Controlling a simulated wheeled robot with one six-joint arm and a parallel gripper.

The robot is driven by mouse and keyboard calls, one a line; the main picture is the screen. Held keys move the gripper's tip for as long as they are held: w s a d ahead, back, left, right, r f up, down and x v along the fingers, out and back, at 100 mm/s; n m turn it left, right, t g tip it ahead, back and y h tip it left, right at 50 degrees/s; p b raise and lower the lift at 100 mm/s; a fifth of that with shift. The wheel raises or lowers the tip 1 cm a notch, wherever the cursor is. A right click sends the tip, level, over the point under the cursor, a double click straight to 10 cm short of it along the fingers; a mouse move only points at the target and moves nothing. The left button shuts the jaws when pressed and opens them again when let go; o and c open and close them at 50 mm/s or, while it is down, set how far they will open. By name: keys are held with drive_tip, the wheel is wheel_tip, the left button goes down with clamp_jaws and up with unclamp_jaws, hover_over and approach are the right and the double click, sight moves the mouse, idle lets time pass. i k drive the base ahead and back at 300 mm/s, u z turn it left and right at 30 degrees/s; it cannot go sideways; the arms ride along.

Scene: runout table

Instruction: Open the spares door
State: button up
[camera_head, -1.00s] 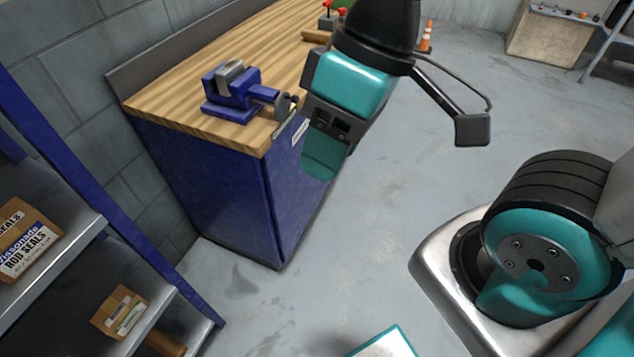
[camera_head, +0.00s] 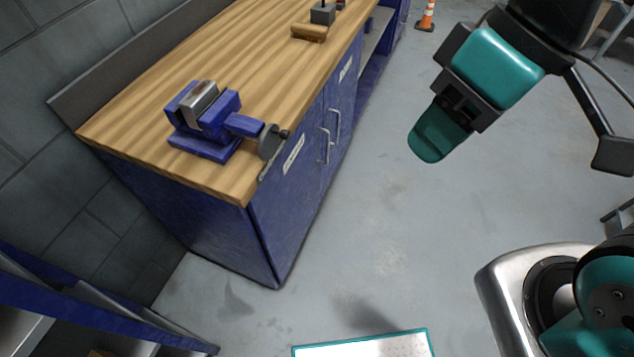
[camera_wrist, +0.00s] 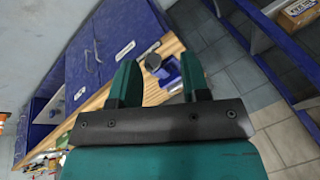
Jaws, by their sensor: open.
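The blue workbench cabinet has two doors with pale handles (camera_head: 331,135) side by side on its front. The nearer door (camera_head: 288,195) carries a white label (camera_head: 293,154), and the farther door (camera_head: 342,98) carries another label; I cannot read either. Both doors look shut. In the wrist view a blue door (camera_wrist: 118,25) and its label show beyond my fingers. My gripper (camera_head: 440,130) is in front of the cabinet, to the right of the doors and apart from them. In the wrist view my gripper (camera_wrist: 160,85) has its two teal fingers spread with nothing between them.
A blue vise (camera_head: 205,125) is on the wooden benchtop (camera_head: 250,65), its handle end jutting over the front edge. Blue shelving (camera_head: 90,310) stands at lower left. An orange cone (camera_head: 426,16) is at the back. Grey floor (camera_head: 390,230) before the cabinet is clear.

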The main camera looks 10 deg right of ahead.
sight(284, 206)
drive_tip(key=u, duration=0.15)
drive_tip(key=i, duration=0.6)
drive_tip(key=u, duration=0.95)
drive_tip(key=k, duration=0.25)
drive_tip(key=z, duration=0.9)
